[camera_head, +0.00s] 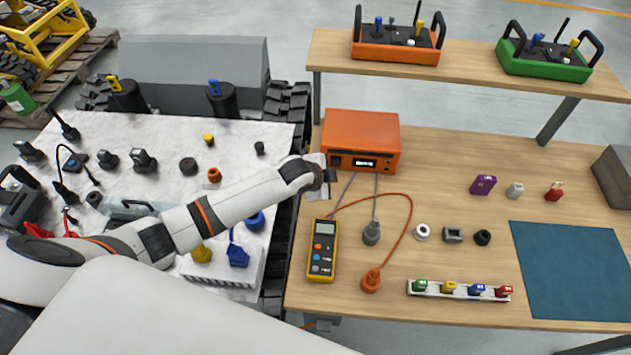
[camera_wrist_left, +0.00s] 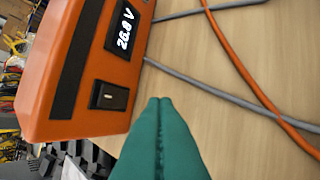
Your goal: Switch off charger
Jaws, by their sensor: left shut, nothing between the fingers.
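The charger (camera_head: 361,130) is an orange box at the rear left of the wooden table. In the left wrist view the charger (camera_wrist_left: 58,55) fills the left side, with a lit display (camera_wrist_left: 124,27) reading 26.8 V. A black rocker switch (camera_wrist_left: 109,96) sits in its front face beside the display. My left gripper (camera_wrist_left: 160,103) has teal fingers, pressed together and empty. Its tips appear close to the switch, with a visible gap in the picture. In the head view the left wrist (camera_head: 318,178) is at the charger's front left corner and the fingertips are hard to make out. My right gripper is not in view.
Grey cables and an orange cable (camera_head: 408,220) run over the table before the charger. A yellow meter (camera_head: 322,250), a grey plug (camera_head: 371,233) and an orange plug (camera_head: 371,280) lie nearby. A raised shelf (camera_head: 480,75) holds two remote controllers. A blue mat (camera_head: 575,270) lies right.

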